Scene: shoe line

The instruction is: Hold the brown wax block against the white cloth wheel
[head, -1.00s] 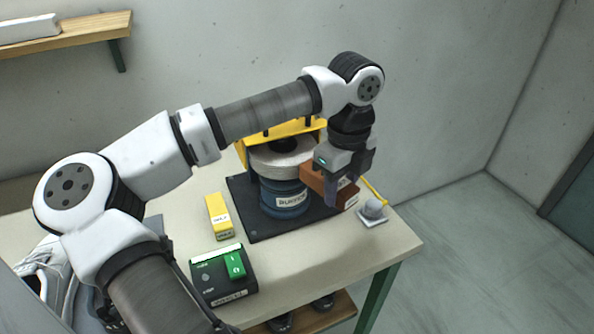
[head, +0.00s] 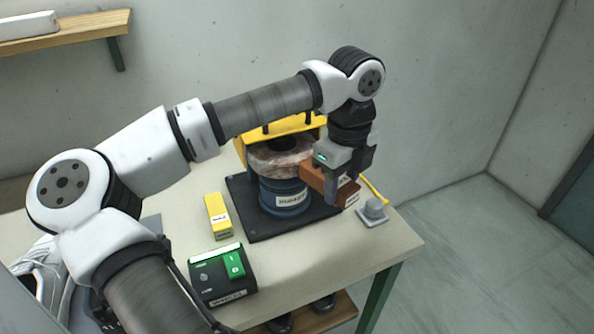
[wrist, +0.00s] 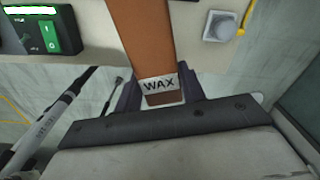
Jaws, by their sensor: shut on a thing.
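The brown wax block (head: 314,178) is held between the fingers of my gripper (head: 345,186). Its end lies at the right side of the cloth wheel (head: 272,160), and the two appear to touch. The wheel's pale rim now carries brown-pink streaks. The wheel sits on a blue motor body (head: 283,200) under a yellow guard (head: 262,134). In the wrist view the block (wrist: 145,35), labelled WAX, runs up out of the frame between my fingers; its far end and the wheel are not in that view.
A control box (head: 222,275) with a green switch stands at the front. A yellow bar (head: 217,216) lies left of the black base plate (head: 262,226). A small grey knob on a pale plate (head: 374,212) sits near the table's right edge.

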